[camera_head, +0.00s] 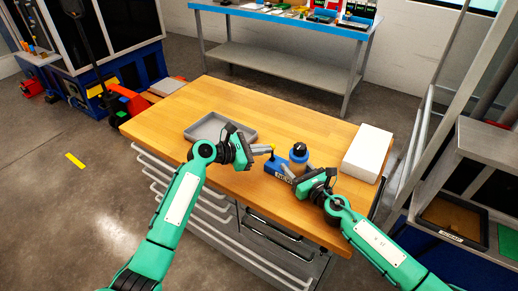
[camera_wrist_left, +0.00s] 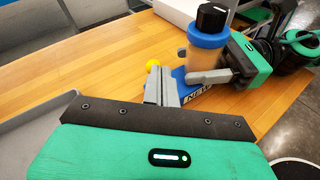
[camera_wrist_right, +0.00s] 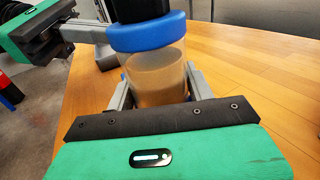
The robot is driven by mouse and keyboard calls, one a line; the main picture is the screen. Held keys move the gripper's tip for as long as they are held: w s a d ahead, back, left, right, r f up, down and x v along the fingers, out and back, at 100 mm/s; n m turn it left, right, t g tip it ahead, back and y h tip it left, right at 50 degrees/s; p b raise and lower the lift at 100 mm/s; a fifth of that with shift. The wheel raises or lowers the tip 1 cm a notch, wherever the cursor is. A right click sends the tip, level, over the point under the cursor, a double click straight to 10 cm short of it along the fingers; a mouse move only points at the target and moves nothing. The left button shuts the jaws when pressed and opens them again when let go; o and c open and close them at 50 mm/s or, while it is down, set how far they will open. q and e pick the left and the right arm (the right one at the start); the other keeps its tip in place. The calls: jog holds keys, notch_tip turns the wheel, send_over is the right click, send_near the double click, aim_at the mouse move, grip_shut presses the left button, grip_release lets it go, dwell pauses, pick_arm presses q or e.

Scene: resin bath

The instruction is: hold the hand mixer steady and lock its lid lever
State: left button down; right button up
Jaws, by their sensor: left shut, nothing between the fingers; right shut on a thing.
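The hand mixer (camera_head: 299,152) stands upright on the table, with a clear cup of tan liquid, a blue collar and a black cap. It also shows in the left wrist view (camera_wrist_left: 206,45) and the right wrist view (camera_wrist_right: 155,75). My right gripper (camera_wrist_right: 159,84) is shut on the cup, one finger on each side.
A grey tray (camera_head: 190,133) lies on the wooden table (camera_head: 225,95), left of the mixer. A white box (camera_head: 368,150) stands at the right edge. The table behind the mixer is clear. A shelf unit with a bin (camera_head: 452,218) stands at the right.

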pick_arm(q)
jog(key=shift+s+d+m+y, duration=0.3)
jog(key=shift+d+m+y, duration=0.15)
jog(key=shift+d, duration=0.1)
jog(key=shift+s+d+m+y, duration=0.3)
jog(key=shift+d+m+y, duration=0.15)
jog(key=shift+d, duration=0.1)
jog(key=shift+r, duration=0.2)
jog(key=shift+r, duration=0.65)
jog(key=shift+a, duration=0.1)
jog(key=s+d+v, duration=0.1)
jog(key=v, duration=1.2)
jog(key=shift+a+r, duration=0.25)
jog(key=shift+r, duration=0.25)
jog(key=shift+s, duration=0.1)
